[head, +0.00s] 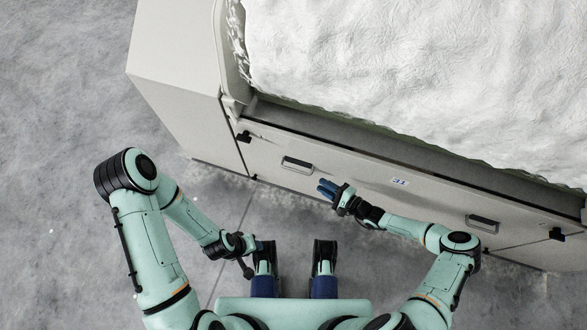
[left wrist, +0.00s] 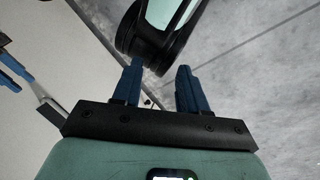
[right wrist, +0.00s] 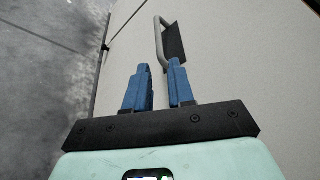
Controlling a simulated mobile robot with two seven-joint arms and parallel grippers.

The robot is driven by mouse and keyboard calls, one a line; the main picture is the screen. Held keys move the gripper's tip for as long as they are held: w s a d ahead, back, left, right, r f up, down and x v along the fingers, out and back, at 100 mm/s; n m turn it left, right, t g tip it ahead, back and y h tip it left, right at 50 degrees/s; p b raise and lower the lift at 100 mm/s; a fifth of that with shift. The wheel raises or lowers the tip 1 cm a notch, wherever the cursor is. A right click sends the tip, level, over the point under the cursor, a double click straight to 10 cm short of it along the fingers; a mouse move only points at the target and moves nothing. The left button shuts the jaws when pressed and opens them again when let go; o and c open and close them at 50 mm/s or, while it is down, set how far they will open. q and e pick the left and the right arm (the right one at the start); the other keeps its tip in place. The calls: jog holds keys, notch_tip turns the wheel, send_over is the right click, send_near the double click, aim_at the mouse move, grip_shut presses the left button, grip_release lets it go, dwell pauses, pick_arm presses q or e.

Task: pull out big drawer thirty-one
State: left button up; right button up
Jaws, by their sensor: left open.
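The big drawer (head: 350,176) is a long pale front with a small label (head: 399,182) reading 31. It has a left handle (head: 298,165) and a right handle (head: 482,223). My right gripper (head: 327,188) is just right of and below the left handle, apart from it. In the right wrist view its two blue fingers (right wrist: 159,70) stand a little apart and empty, with the handle (right wrist: 161,40) beyond their tips. My left gripper (head: 260,246) is lower left, away from the drawer; its fingers (left wrist: 159,72) are open and empty in the left wrist view.
White fibre (head: 420,65) fills the large bin above the drawer front. A plain pale cabinet side (head: 175,60) stands left of it. Dark latches (head: 244,137) sit at the front's ends. The grey floor (head: 60,130) is open at left.

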aim_at(298, 171)
jog(key=b+x, duration=0.3)
jog(key=x, duration=0.8)
jog(key=shift+s, duration=0.15)
pick_arm(q)
jog(key=w+a+f+t, duration=0.1)
jog(key=w+a+f, duration=0.1)
jog(key=w+f, duration=0.2)
jog(key=shift+w+a+t+y, duration=0.3)
jog(key=shift+w+t+y, duration=0.1)
jog(key=shift+w, duration=0.35)
pick_arm(e)
jog(key=shift+x, duration=0.9)
jog(key=shift+s+r, duration=0.1)
jog(key=shift+c, duration=0.3)
grip_shut()
